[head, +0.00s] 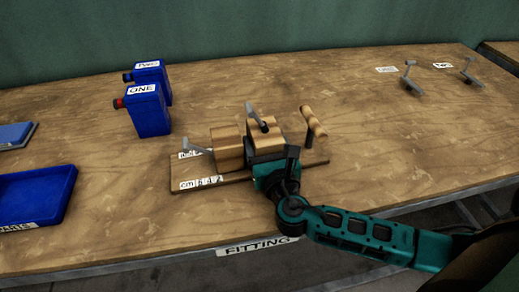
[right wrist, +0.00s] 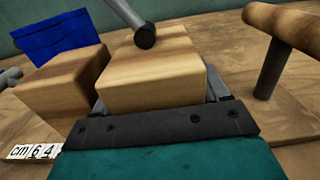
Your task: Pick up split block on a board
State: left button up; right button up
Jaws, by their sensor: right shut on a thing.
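A wooden block in two halves stands on a thin wooden board (head: 240,179) near the table's front edge. The left half (head: 227,146) and the right half (head: 264,138) have a gap between them. My right gripper (head: 266,160) is at the front of the right half and is shut on it. In the right wrist view the right half (right wrist: 150,75) sits between the two fingers, and the left half (right wrist: 62,88) is outside them. A grey lever (head: 255,114) rises over the right half. The fingertips are mostly hidden by the block. My left gripper is not in view.
A wooden-gripped handle (head: 313,121) stands on the board's right end. Blue containers (head: 147,108) labelled ONE and TWO stand behind left. A blue tray (head: 38,203) lies at the left. Two grey levers (head: 407,77) are far right. The table's middle right is clear.

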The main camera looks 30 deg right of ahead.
jog(key=c, duration=0.4)
jog(key=shift+r, duration=0.2)
jog(key=shift+c, duration=0.2)
